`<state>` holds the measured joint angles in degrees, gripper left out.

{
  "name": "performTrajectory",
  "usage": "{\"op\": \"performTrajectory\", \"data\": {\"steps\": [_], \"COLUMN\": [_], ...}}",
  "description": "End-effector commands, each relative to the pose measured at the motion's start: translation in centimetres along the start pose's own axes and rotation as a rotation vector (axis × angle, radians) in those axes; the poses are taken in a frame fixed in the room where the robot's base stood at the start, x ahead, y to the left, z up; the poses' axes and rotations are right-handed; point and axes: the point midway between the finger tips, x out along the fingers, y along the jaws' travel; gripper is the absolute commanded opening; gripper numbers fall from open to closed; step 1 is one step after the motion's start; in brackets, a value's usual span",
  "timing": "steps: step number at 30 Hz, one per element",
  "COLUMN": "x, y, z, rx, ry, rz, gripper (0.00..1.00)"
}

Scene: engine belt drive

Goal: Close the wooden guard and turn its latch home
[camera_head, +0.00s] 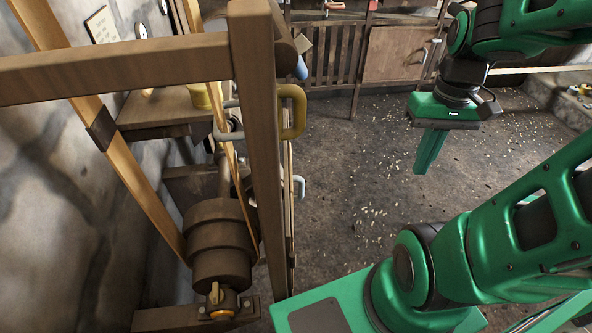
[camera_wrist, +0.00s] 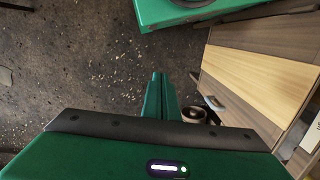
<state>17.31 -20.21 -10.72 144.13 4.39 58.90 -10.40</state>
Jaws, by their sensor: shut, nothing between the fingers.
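A wooden frame stands at the left in the head view, with a thick upright post (camera_head: 258,130) and a top rail (camera_head: 115,68). A thin wooden panel seen nearly edge-on (camera_head: 288,215) runs along the post's right side; it may be the guard, but I cannot tell how far it is open. A yellow-brown looped handle (camera_head: 300,112) sticks out beside the post, and a pale grey handle (camera_head: 299,187) is lower down. I cannot tell which part is the latch. My gripper (camera_head: 429,152) is shut and empty, pointing down over open floor, well right of the frame. Its closed fingers show in the wrist view (camera_wrist: 158,80).
Tan belts (camera_head: 145,185) run to a stepped wooden pulley (camera_head: 220,245) behind the post. A slatted wooden panel (camera_head: 330,55) and a cabinet (camera_head: 393,55) stand at the back. The speckled floor (camera_head: 350,170) between is clear. The wrist view shows a wood-topped drawer unit (camera_wrist: 260,78) at right.

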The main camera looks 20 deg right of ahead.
Motion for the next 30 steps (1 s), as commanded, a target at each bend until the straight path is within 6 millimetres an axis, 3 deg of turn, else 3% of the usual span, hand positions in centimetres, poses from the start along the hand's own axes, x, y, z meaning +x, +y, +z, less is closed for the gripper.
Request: {"op": "performTrajectory", "data": {"steps": [15, 30], "x": [6.5, 14.5], "y": [-3.0, -6.5], "z": [-8.0, -13.4], "rx": [-0.510, -0.939], "ry": [-0.128, -0.051], "rz": [-0.204, -0.584], "gripper": [0.00, 0.00]}}
